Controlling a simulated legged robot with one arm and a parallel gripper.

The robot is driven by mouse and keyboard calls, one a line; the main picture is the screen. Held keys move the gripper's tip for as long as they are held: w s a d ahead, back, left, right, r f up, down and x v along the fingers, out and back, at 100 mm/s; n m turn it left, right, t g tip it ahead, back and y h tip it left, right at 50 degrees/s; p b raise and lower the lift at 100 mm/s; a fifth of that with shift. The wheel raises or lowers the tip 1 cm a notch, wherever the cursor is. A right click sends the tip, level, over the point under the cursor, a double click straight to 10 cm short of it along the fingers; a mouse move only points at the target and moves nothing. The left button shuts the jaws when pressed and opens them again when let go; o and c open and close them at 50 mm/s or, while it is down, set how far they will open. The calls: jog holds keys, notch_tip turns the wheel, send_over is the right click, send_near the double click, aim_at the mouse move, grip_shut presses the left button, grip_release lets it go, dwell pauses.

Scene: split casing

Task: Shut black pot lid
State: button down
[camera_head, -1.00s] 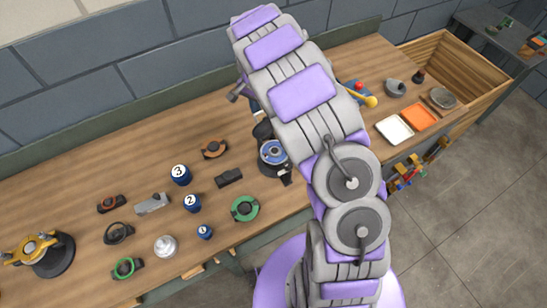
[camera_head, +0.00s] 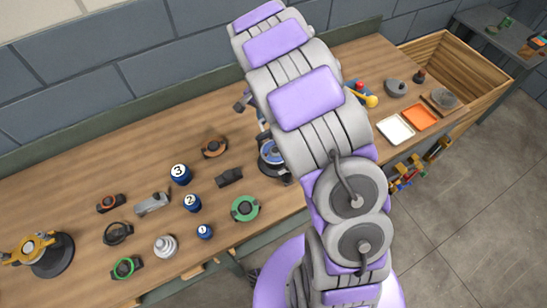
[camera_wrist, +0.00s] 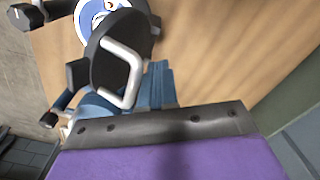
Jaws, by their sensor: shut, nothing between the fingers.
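The black pot (camera_head: 270,157) stands on the bench with its blue inside facing up, partly hidden behind my arm in the head view. In the wrist view, part of the pot's opening with a white and blue face (camera_wrist: 97,14) shows at the top. The black lid (camera_wrist: 104,58), with a bent metal handle, stands raised beside the opening, not covering it. My gripper (camera_wrist: 155,123) shows as a dark jaw edge and purple shell at the bottom of the wrist view. It is shut and empty, close to the lid; whether they touch I cannot tell.
Several blue numbered canisters (camera_head: 180,174), a dark block (camera_head: 229,177) and a green ring (camera_head: 245,208) are left of the pot. White (camera_head: 395,129) and orange trays (camera_head: 419,117) lie to the right. A blue part (camera_wrist: 155,84) is just beyond my jaw.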

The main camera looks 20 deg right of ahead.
jog(key=shift+s+d, duration=0.15)
jog(key=shift+s, duration=0.55)
jog(key=shift+s+d, duration=0.1)
jog(key=shift+s, duration=0.65)
jog(key=shift+s+d+f+b, duration=0.15)
jog(key=shift+s+f+b, duration=0.15)
jog(key=shift+s, duration=0.35)
jog(key=shift+s+d+f+b, duration=0.15)
jog(key=shift+s+f, duration=0.1)
jog(key=shift+s, duration=0.35)
notch_tip(320, 180, up, 9)
jog(key=w+p, duration=0.1)
jog(key=p, duration=0.3)
jog(key=shift+w+a, duration=0.15)
